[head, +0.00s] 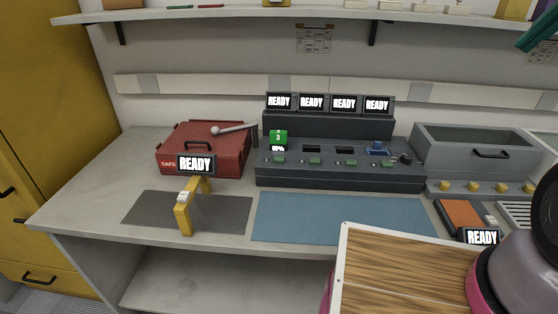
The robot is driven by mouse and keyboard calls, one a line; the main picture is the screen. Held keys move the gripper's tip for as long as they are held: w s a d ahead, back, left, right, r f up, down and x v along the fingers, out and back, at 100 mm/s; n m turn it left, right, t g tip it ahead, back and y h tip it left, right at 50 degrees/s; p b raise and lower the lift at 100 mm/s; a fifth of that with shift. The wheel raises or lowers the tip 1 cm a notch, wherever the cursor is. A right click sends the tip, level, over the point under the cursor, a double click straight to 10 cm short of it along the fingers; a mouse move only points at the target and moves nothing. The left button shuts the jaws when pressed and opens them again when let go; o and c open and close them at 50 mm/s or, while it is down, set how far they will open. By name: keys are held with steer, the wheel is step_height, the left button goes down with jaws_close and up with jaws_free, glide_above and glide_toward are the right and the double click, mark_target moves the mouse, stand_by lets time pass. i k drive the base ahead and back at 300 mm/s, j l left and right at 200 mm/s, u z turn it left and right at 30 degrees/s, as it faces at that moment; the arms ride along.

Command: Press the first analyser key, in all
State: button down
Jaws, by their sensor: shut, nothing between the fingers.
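A dark grey console (340,178) stands at the back of the bench, with a row of READY displays (279,102) above it. Its sloped front has several bays, each with a small green key (279,159) below it; this point is on the leftmost one. A green block marked 3 (278,137) stands in the leftmost bay, with a small percentage readout that is too blurred to read. A blue object (379,148) sits in the rightmost bay; the middle bays look empty. Which unit is the analyser is not labelled. My gripper is not in view.
A red SAFE box (200,150) stands left, a yellow stand (184,218) with a READY display before it. Grey mat (150,208) and blue mat (340,218) lie in front, the blue one clear. Right are a grey bin (460,150) and an orange-topped device (460,217).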

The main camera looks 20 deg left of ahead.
mark_target(277, 159)
steer(key=j+u, duration=0.75)
steer(key=l, duration=0.1)
